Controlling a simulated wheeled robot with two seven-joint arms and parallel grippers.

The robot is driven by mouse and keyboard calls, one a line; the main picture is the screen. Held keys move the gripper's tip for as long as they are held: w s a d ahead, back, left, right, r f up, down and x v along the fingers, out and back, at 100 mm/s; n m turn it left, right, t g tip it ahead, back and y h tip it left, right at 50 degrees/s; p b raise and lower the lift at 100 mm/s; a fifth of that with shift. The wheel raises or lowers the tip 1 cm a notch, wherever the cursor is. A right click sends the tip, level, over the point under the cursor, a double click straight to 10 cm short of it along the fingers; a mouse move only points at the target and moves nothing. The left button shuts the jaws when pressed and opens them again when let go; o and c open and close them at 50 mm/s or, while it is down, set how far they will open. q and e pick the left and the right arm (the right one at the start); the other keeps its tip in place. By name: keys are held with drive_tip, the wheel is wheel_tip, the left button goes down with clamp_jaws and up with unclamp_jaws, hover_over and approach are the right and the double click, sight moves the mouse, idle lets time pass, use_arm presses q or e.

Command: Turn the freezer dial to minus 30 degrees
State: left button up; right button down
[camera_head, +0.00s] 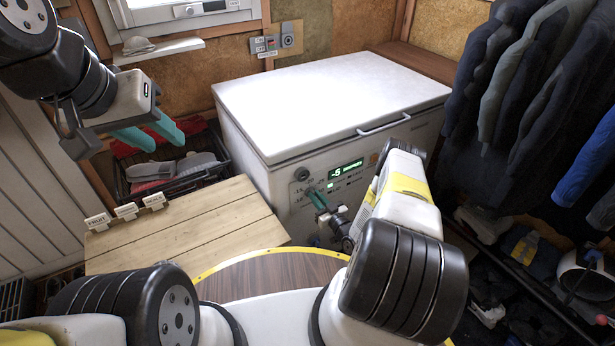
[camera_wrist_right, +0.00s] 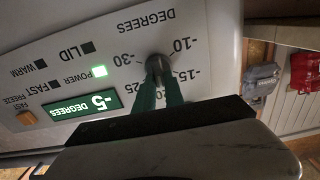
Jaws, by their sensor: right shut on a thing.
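The white chest freezer (camera_head: 330,95) stands at the centre with its lid closed. Its front panel display (camera_head: 345,170) reads -5 degrees. In the right wrist view, upside down, the small dark dial (camera_wrist_right: 158,66) sits among printed marks including -10, -15, 25 and -30; others are hidden by the fingers. My right gripper (camera_head: 314,193) is at the panel, its green fingers shut on the dial, also seen in the right wrist view (camera_wrist_right: 160,82). The dial's pointer direction is unclear. My left gripper (camera_head: 152,133) is open and empty, raised at the left, away from the freezer.
A wooden-topped crate (camera_head: 190,222) with small label signs stands in front left of the freezer. Dark coats (camera_head: 520,90) hang at the right, above footwear and a helmet (camera_head: 585,275).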

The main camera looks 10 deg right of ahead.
drive_tip(key=m, duration=0.8)
drive_tip(key=f+m, duration=0.1)
drive_tip(key=m, duration=0.6)
drive_tip(key=d+m, duration=0.1)
drive_tip(key=m, duration=0.7)
drive_tip(key=shift+w+f+m, duration=0.15)
drive_tip(key=shift+f+m, duration=0.15)
drive_tip(key=shift+f, duration=0.05)
idle(0.4)
drive_tip(key=c, duration=1.4)
unclamp_jaws()
drive_tip(key=shift+c, duration=0.2)
